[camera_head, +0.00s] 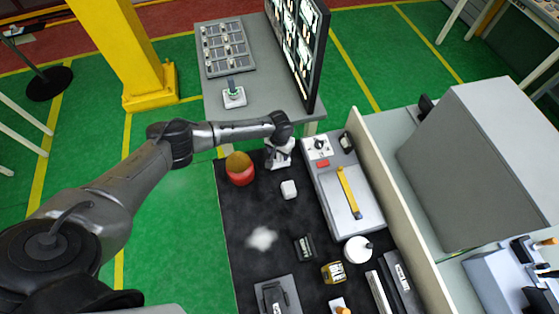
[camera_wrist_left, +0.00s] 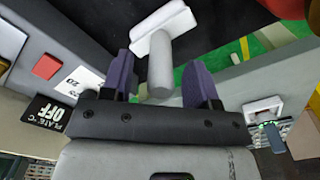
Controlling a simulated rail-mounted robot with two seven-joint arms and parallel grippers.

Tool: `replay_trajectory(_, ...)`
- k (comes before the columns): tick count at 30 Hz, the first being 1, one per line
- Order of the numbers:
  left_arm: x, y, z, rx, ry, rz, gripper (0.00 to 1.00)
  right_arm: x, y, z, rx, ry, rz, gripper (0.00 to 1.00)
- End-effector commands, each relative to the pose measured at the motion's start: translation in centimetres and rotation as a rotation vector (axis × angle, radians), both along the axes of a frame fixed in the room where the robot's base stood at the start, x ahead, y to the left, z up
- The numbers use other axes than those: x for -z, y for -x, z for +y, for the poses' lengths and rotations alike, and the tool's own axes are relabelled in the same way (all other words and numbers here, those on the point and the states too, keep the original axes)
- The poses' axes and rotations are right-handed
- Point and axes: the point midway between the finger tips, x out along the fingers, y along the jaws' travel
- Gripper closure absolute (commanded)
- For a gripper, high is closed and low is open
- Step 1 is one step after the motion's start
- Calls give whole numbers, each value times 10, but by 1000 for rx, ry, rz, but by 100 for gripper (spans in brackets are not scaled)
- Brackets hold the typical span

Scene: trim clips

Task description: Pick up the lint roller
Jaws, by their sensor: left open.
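The lint roller looks to be a white head with a grey cylindrical handle (camera_wrist_left: 160,68), in the left wrist view. A small white block (camera_head: 289,189) on the dark mat may be its head; I cannot tell for sure in the head view. My left gripper (camera_head: 278,163) is open at the far end of the mat, just beyond that block. In the wrist view its purple fingers (camera_wrist_left: 161,82) stand either side of the handle's near end, with gaps visible. Whether the handle is fully between them in depth is unclear. My right gripper is not in view.
A red pot with a brown top (camera_head: 240,169) stands left of the gripper. A grey panel with a yellow bar (camera_head: 350,192) lies to the right. A white jar (camera_head: 357,249) and a small yellow-labelled container (camera_head: 333,272) stand nearer. A grey table (camera_head: 262,85) is beyond.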

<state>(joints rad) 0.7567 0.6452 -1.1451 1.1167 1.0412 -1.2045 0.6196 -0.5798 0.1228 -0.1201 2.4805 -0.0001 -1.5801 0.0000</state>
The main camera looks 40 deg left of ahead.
Motion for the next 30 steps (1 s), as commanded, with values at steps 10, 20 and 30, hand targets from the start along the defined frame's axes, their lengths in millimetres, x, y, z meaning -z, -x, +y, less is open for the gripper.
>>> replay_trajectory(10, 8, 0, 0, -1, 0, 0, 46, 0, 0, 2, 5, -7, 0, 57)
replay_trajectory(20, 7, 0, 0, -1, 0, 0, 74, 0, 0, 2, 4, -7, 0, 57)
replay_trajectory(30, 7, 0, 0, -1, 0, 0, 100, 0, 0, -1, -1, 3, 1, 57)
